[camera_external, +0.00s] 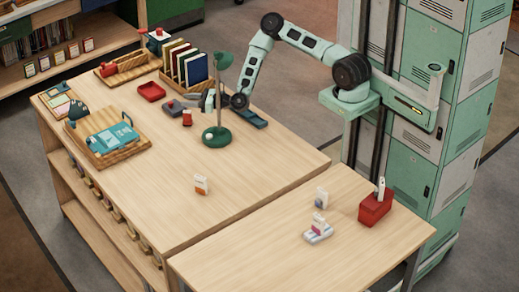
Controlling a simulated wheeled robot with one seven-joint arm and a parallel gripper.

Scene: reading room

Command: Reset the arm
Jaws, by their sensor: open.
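My arm comes from my column at the right of the table, arches up and bends down over the large wooden table (262,170). My gripper (206,101) is low over the table's far part, pointing left, and is open. The green desk lamp (217,137) stands in front of it, and its post hides part of the gripper and wrist. No held object shows in the gripper. A small red object (187,118) and a dark item (172,107) are close below and left of it. Whether the gripper touches anything is not clear.
A wooden rack of books (190,66) stands close behind the gripper. A red tray (151,91) and a teal device on a board (110,137) are left. A dark blue tray (250,118) lies right of the lamp. The table's front middle is mostly clear, except a small card stand (201,185).

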